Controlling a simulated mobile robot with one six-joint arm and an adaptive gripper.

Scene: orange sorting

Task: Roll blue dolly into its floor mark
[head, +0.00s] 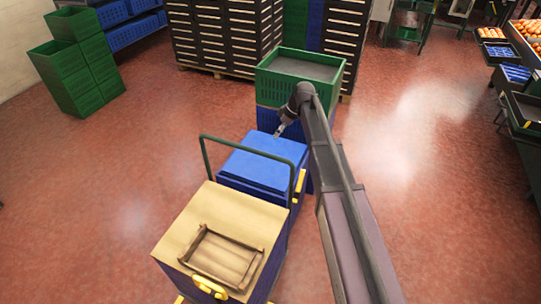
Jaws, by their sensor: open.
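A blue flat-topped block (262,165), which looks like the blue dolly or its load, stands in the middle of the head view. A green hoop handle (246,146) rises around it. My gripper (279,132) is small in the picture, open, over or near the block's far edge. I cannot tell whether it touches the block. I cannot make out a floor mark; the floor under the block is hidden.
A tan-topped blue box (185,225) with a wooden tray (202,262) stands in front. A green crate (265,90) on blue crates stands just behind. Green crates (70,85) and dark stacks (215,40) stand farther back. Red floor is clear left and right.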

